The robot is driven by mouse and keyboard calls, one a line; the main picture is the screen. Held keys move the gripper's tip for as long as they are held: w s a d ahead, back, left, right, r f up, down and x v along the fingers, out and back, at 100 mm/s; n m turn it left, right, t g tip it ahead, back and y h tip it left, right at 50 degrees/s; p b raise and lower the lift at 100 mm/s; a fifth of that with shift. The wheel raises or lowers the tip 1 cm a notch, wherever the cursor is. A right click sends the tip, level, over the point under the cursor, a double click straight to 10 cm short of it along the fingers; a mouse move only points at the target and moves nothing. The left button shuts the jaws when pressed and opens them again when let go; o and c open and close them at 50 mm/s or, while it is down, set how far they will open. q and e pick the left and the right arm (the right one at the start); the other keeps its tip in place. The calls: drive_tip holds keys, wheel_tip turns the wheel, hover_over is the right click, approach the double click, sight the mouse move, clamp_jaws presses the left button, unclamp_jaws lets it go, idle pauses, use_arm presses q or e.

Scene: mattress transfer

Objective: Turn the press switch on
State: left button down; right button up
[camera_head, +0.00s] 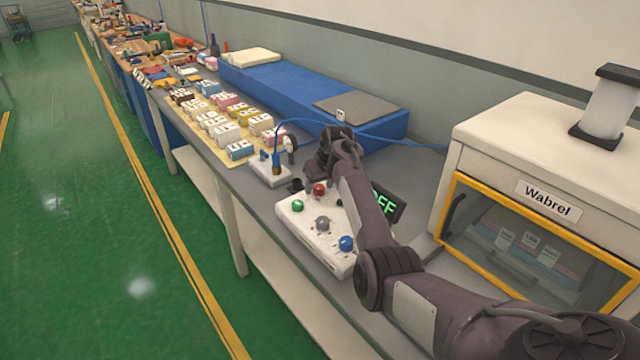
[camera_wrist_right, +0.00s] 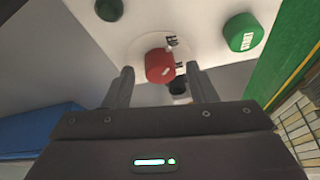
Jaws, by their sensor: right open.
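A white control box (camera_head: 300,222) stands on the bench in front of the press. It bears a red knob (camera_head: 319,189), a green button (camera_head: 298,205), a grey knob (camera_head: 322,223) and a blue button (camera_head: 346,243). A dark display (camera_head: 388,205) behind it shows green letters "FF", its left part hidden by my arm. My right gripper (camera_head: 320,172) is at the red knob's end of the box. In the wrist view my open right gripper (camera_wrist_right: 160,72) has its fingertips on either side of the red knob (camera_wrist_right: 159,66); contact cannot be told. My left gripper is out of view.
The press (camera_head: 545,150), labelled Wabrel, stands at the right with a yellow-framed window. A small white unit with a gauge (camera_head: 270,172), a tray of small boxes (camera_head: 225,125) and a blue mattress-like block (camera_head: 300,95) lie beyond. Green floor (camera_head: 110,230) is clear.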

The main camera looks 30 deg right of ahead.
drive_tip(key=c, duration=1)
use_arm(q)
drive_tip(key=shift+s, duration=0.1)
